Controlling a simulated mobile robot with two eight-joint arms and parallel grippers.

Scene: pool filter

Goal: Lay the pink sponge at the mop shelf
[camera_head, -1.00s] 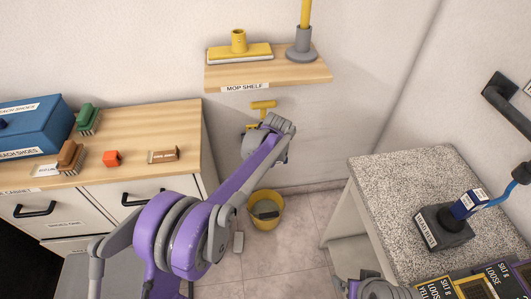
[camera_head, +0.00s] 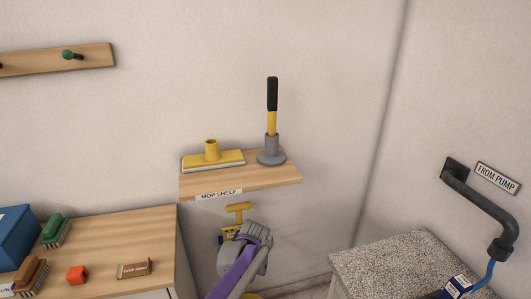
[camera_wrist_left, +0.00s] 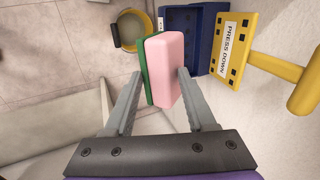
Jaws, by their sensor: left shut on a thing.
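The pink sponge (camera_wrist_left: 166,70) has a green side layer. In the left wrist view it is held between the two grey fingers of my left gripper (camera_wrist_left: 159,74). In the head view my left wrist (camera_head: 244,248) is below the mop shelf, and the sponge is hidden there. The wooden mop shelf (camera_head: 262,177) is on the wall with its label on the front edge. A yellow mop head (camera_head: 213,158) lies on its left part and a grey plunger-like tool (camera_head: 271,148) stands on its right part. My right gripper is out of view.
A blue-and-yellow press (camera_wrist_left: 236,50) and a yellow bucket (camera_wrist_left: 129,30) are below the shelf. A cabinet top (camera_head: 130,232) with brushes and small blocks is at left. A speckled counter (camera_head: 385,262) and black pipe (camera_head: 485,210) are at right.

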